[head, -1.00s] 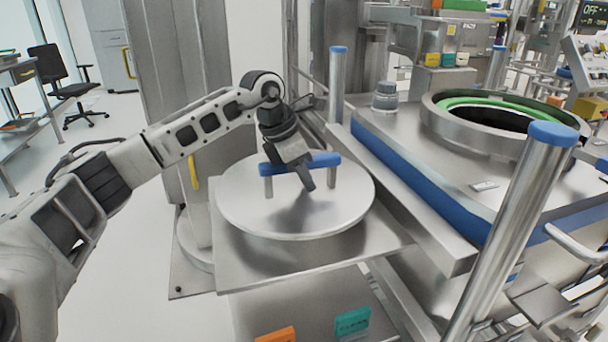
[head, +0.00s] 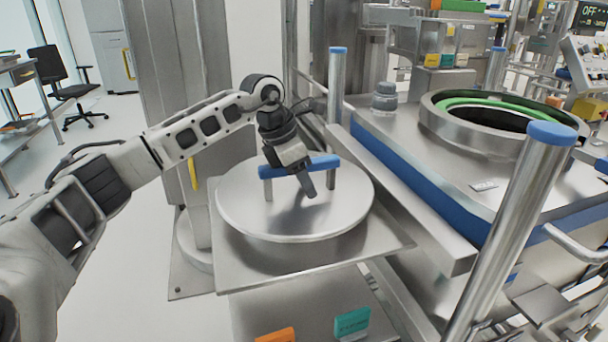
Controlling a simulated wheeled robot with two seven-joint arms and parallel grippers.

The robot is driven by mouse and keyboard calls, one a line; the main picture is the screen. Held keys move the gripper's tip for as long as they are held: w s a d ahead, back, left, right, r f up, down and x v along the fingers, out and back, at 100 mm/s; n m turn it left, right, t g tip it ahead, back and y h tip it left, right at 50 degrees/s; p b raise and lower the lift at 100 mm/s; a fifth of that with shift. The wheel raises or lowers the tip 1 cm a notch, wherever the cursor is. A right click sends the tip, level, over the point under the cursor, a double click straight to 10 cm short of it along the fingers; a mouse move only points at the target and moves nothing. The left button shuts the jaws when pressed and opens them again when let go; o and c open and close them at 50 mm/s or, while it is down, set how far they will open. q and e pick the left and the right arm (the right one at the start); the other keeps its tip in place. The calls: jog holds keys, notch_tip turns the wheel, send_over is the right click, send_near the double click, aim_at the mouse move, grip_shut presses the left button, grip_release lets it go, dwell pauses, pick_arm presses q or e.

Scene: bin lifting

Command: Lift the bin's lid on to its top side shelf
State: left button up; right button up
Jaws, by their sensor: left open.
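The round steel lid (head: 240,212) lies flat on the square side shelf (head: 395,240) in the middle of the head view. Its blue bar handle (head: 325,162) stands up on two posts. My left gripper (head: 305,190) is open at the handle, with a finger pointing down in front of the bar. Whether it touches the bar I cannot tell. The bin's round opening (head: 490,118), with a green ring inside its steel rim, is uncovered at the right. My right gripper is not in view.
A blue-capped post (head: 510,220) rises at the front right, and another (head: 337,85) stands behind the lid. A blue-edged bin wall (head: 420,185) runs beside the shelf. Orange and teal tags (head: 352,321) are below the shelf. Open floor lies at the left.

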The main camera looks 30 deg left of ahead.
pick_arm(q)
jog(key=v, duration=1.6)
jog(key=shift+r, duration=0.25)
jog(key=shift+a, duration=0.1)
